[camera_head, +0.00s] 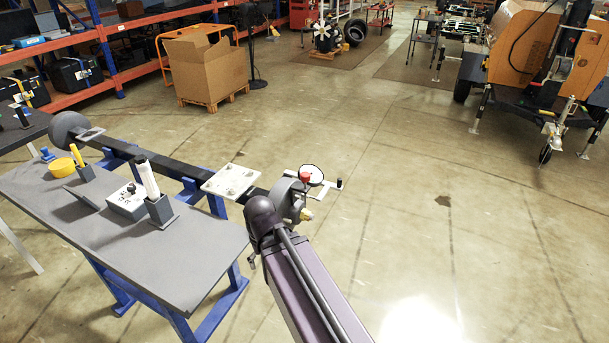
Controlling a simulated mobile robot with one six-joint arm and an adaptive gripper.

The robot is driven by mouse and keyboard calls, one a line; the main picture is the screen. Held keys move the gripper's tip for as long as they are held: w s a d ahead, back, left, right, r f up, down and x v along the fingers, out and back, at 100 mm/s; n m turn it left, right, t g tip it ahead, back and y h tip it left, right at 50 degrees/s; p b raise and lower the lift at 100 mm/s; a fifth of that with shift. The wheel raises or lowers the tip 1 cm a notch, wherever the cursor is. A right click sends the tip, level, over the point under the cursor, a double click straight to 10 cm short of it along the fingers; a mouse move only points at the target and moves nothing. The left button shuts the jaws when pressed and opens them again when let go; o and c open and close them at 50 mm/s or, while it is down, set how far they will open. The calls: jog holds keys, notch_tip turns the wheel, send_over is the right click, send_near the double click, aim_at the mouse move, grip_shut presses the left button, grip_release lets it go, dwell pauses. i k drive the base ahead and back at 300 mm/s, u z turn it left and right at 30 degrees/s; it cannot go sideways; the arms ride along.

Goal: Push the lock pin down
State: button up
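No lock pin can be made out with certainty. A light tower trailer (535,50) with orange panels stands at the upper right, with a small front wheel and thin support legs. Its small fittings (556,130) near the front are too small to tell apart. My arm reaches up from the bottom middle. My gripper (318,186) is at its far end, over open floor right of the workbench and well apart from the trailer. The wrist and small parts around it hide the fingers, so I cannot see whether they are open or shut.
A grey workbench (185,265) on blue legs stands at the left, holding a yellow roll (62,167), a white box (128,202) and a white cylinder in a holder (150,183). A cardboard box (207,68) on a pallet stands behind. The floor between bench and trailer is clear.

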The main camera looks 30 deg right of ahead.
aim_at(304, 176)
jog(key=z, duration=0.25)
jog(key=k, duration=0.9)
jog(key=u, duration=0.3)
jog(key=i, duration=0.5)
jog(key=z, duration=0.05)
